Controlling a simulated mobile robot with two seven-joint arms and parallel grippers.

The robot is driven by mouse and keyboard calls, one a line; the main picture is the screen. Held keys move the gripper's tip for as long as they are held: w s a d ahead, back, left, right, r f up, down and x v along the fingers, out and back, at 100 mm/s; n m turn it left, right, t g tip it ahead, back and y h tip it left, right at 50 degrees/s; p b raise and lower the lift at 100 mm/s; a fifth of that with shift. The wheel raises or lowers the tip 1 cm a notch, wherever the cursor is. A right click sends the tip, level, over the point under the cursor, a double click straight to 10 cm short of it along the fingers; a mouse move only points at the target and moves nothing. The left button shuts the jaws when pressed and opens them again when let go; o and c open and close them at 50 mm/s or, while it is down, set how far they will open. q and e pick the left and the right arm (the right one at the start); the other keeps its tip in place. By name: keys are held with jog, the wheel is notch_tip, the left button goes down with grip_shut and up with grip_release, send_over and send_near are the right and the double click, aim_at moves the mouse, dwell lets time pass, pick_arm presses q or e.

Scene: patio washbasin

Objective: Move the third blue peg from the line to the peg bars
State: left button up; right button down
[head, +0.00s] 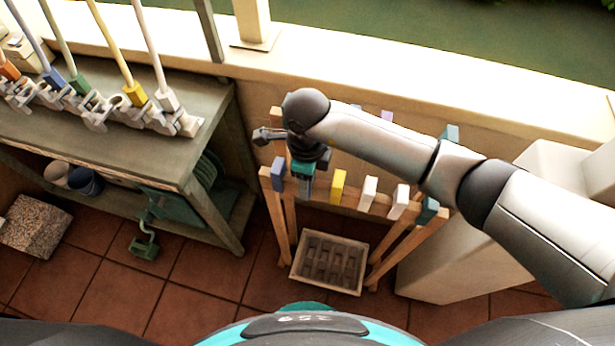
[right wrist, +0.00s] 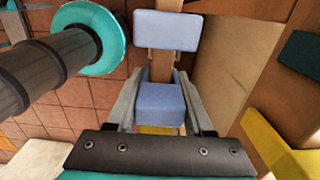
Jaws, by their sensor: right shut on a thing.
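My right gripper (head: 303,180) is at the left end of the front wooden peg bar (head: 318,195). It is shut on a light blue peg (right wrist: 162,103), which shows between its fingers in the right wrist view. My wrist hides this peg in the head view. Another blue peg (right wrist: 168,30) sits on the wooden bar just beyond the held one. A blue peg (head: 278,173) is also at the bar's left end in the head view. I cannot tell whether the held peg touches the bar. My left gripper is not in view.
The front bar also carries a yellow peg (head: 339,186), white pegs (head: 368,192) and a teal peg (head: 428,210). A crate (head: 300,270) lies below. A shelf bench (head: 190,165) stands left, and a pale block (head: 450,255) right.

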jog(key=shift+f, duration=0.35)
jog(key=shift+c, duration=1)
grip_release()
jog(key=shift+r, duration=0.15)
notch_tip(320, 180, up, 8)
jog(key=p, duration=0.6)
